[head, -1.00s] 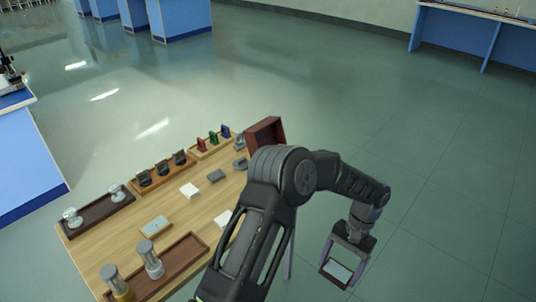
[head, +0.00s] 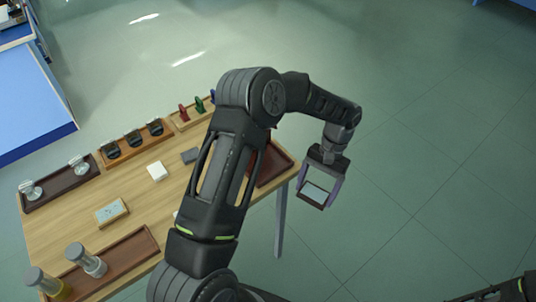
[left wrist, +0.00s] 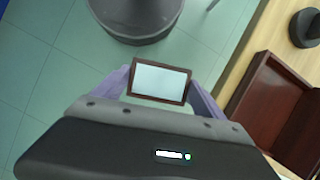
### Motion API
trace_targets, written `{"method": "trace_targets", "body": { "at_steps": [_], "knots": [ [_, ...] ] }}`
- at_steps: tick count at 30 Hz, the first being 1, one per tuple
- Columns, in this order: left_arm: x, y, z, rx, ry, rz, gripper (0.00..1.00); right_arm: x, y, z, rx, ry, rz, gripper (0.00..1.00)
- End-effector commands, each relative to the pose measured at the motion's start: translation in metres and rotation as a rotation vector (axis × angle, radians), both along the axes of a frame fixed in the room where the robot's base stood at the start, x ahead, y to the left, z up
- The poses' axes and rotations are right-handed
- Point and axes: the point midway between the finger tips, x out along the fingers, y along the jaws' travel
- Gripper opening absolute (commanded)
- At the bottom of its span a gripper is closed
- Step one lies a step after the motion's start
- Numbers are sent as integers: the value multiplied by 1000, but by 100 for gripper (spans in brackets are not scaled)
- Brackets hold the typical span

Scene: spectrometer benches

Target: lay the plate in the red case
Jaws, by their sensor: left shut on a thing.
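My left gripper (head: 319,191) is shut on the plate (head: 314,195), a pale pane in a dark frame. It holds the plate in the air past the table's right end, above the floor. In the left wrist view the plate (left wrist: 161,82) sits between the two fingers. The dark red case (head: 275,164) is at the table's right end, partly hidden behind my left arm. In the left wrist view the open case (left wrist: 262,96) lies to the right of the plate, apart from it. My right gripper does not show.

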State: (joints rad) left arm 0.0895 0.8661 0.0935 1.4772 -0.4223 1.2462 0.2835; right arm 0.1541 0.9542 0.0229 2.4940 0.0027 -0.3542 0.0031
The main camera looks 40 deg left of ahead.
Motion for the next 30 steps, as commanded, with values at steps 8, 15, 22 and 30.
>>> {"method": "trace_targets", "body": {
  "at_steps": [8,15,22,30],
  "knots": [
    [0,1,1,1,-1,-4,34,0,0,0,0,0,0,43],
    [12,23,42,3,-7,-189,34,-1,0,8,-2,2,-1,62],
    [25,77,143,10,-9,-660,34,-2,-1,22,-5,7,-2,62],
    [11,148,271,4,-9,-1246,34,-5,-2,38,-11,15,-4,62]
  ]
}}
